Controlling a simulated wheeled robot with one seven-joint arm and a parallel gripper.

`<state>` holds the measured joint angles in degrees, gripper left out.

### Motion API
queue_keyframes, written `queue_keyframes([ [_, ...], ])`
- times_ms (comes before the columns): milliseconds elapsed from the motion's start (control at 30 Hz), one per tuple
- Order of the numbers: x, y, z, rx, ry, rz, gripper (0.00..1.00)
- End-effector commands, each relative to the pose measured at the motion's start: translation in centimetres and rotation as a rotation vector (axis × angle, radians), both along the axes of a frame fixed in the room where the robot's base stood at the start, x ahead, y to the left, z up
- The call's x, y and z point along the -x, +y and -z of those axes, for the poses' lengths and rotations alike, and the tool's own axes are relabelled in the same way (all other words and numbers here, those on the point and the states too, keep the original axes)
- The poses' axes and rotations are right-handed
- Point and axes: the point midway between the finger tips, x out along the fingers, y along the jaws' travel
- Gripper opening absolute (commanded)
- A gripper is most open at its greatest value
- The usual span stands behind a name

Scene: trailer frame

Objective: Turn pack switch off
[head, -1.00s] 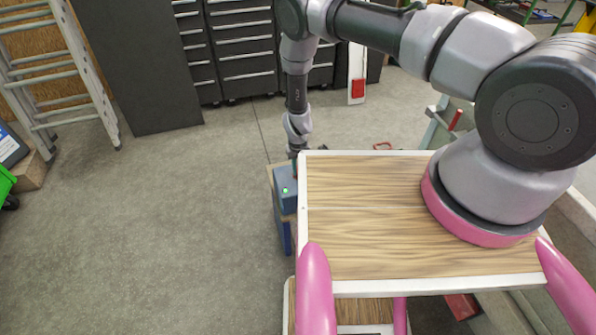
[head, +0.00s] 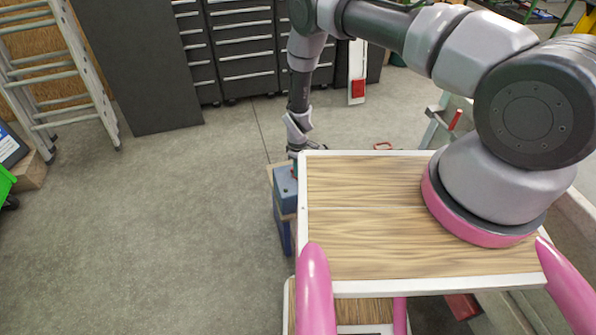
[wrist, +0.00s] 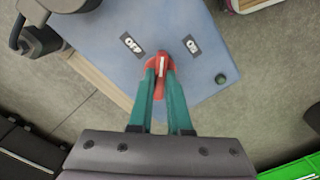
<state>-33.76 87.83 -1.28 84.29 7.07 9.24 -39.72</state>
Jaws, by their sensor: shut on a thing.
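The pack (head: 284,186) is a blue box at the left edge of my wood-topped base in the head view. In the wrist view its blue top face (wrist: 200,90) carries a red rotary switch (wrist: 162,66) with a white mark. The OFF label (wrist: 132,44) is up-left of the switch and the ON label (wrist: 192,46) up-right; the mark points roughly between them. A dark green round lamp (wrist: 220,78) looks unlit. My gripper (wrist: 160,76) has its teal fingers shut on the switch handle, which partly hides between them. In the head view the fingertips are mostly hidden.
The pack stands on a wooden support beside another blue box (head: 283,229). Dark drawer cabinets (head: 245,50) stand behind my arm. A ladder (head: 65,75) leans at the far left. A green bin (wrist: 290,170) shows lower right in the wrist view. Floor at left is clear.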

Motion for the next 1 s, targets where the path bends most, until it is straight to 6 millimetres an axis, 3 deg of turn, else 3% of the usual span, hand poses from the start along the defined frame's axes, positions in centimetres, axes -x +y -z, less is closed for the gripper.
queue_keyframes([
  [100, -0.07, 0.02, -0.05, 0.000, -0.001, -0.102, 0.00],
  [400, -0.06, 0.03, -0.06, 0.000, -0.001, -0.145, 0.00],
  [700, -0.07, 0.03, -0.06, -0.001, -0.001, -0.548, 0.00],
  [1000, -0.06, 0.03, -0.06, -0.001, -0.001, -0.588, 0.00],
])
